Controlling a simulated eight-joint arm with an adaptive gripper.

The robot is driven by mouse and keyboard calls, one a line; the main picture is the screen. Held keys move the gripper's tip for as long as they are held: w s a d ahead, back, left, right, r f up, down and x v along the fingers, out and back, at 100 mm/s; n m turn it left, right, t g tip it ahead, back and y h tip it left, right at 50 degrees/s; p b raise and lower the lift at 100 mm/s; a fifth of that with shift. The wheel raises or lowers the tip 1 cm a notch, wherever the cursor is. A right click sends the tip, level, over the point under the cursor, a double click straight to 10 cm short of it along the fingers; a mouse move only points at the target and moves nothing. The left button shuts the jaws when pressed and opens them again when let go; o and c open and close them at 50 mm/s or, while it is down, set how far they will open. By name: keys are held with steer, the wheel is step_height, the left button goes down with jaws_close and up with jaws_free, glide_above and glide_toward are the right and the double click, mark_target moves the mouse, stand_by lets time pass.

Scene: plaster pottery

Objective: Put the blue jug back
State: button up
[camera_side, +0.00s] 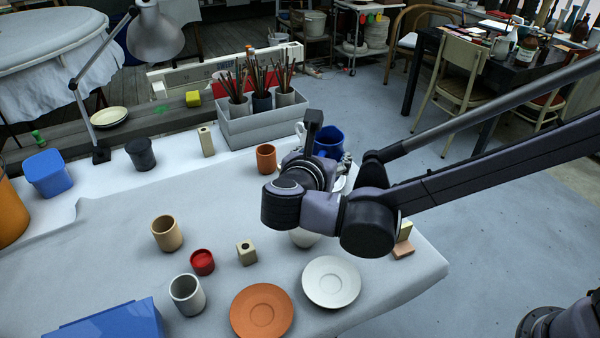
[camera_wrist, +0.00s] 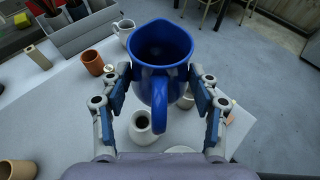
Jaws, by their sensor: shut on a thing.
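The blue jug (camera_wrist: 162,45) is in the middle of the wrist view, its open mouth toward the camera and its handle toward me. My gripper (camera_wrist: 160,77) is shut on it, with a finger on each side of its body. In the side view the blue jug (camera_side: 328,139) shows partly behind my wrist, over the far right part of the table. My gripper (camera_side: 340,163) is mostly hidden there by my own arm. The jug appears held above the table; its base is hidden.
A white vase (camera_wrist: 141,127) stands below the jug. An orange cup (camera_side: 266,157) and a grey caddy of brush pots (camera_side: 262,122) are to the left. An orange plate (camera_side: 261,312) and a white plate (camera_side: 331,282) lie at the front.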

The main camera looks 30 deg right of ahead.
steer(key=w+r+n+t+y, duration=0.2)
steer(key=w+n+t+y, duration=0.2)
steer(key=w+n+y, duration=0.85)
steer(key=w+a+f+m+h, duration=0.1)
steer(key=w+f+m+h, duration=0.25)
steer(key=f, duration=0.75)
steer(key=shift+w+a+f, duration=0.15)
steer(key=shift+a+f, duration=1.7)
steer(key=shift+a, duration=0.1)
steer(key=shift+w+a+f, duration=0.15)
steer(key=shift+a+f, duration=1.65)
steer(key=shift+a, duration=0.15)
steer(key=shift+w+a+f, duration=0.15)
steer(key=shift+a+f, duration=1.7)
steer(key=shift+a, duration=0.1)
steer(key=o, duration=1.7)
steer(key=shift+f, duration=0.15)
